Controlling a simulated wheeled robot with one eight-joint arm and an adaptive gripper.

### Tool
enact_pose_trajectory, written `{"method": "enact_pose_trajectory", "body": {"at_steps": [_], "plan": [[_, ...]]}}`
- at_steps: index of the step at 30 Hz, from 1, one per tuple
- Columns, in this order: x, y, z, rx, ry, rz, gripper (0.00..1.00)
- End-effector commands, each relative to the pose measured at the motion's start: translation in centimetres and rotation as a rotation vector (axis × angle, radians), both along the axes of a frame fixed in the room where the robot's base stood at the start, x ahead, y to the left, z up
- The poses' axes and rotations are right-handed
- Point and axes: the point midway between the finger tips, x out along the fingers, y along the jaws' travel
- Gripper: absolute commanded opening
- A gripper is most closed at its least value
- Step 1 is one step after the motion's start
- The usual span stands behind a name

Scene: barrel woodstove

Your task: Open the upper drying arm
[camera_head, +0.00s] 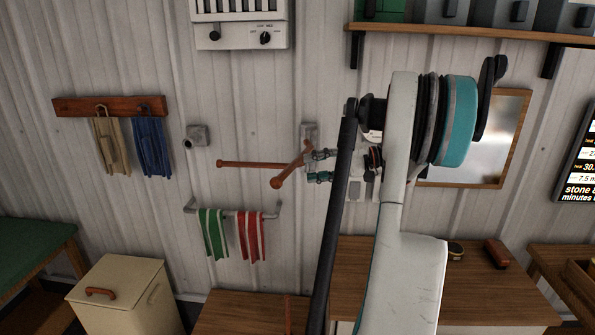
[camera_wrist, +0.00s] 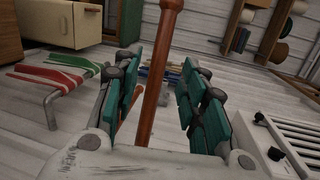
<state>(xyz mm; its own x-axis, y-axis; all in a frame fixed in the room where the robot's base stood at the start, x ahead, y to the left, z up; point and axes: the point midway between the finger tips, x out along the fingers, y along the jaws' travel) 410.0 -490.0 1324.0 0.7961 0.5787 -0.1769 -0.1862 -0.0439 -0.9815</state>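Two brown wooden drying arms share a wall bracket (camera_head: 309,131). One arm (camera_head: 290,168) swings out from the wall and ends in a ball; it looks like the upper one. The other arm (camera_head: 255,164) points left, closer to the wall. My gripper (camera_head: 320,166) is right beside their pivot end. In the wrist view, a wooden rod (camera_wrist: 159,75), seemingly the upper arm, runs between the teal fingers of my gripper (camera_wrist: 160,105). The fingers are apart, with a gap on each side of the rod. Part of another rod (camera_wrist: 128,118) shows by the left finger.
A rail with green and red towels (camera_head: 232,213) hangs below the arms. A heater (camera_head: 240,30) is above. A peg rack (camera_head: 75,105) with cloths is at left, a cream bin (camera_head: 125,292) below. A mirror (camera_head: 490,145) and shelf (camera_head: 470,32) are at right.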

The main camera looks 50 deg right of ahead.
Motion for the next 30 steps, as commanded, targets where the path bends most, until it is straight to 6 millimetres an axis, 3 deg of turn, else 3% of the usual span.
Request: {"method": "enact_pose_trajectory", "body": {"at_steps": [3,9,30], "plan": [[-1.6,-1.2,0.4,0.000,0.000,-0.002,0.39],[-3.0,-2.2,0.7,0.000,0.000,0.000,0.39],[-3.0,-2.0,0.8,-0.004,0.000,0.004,0.39]]}}
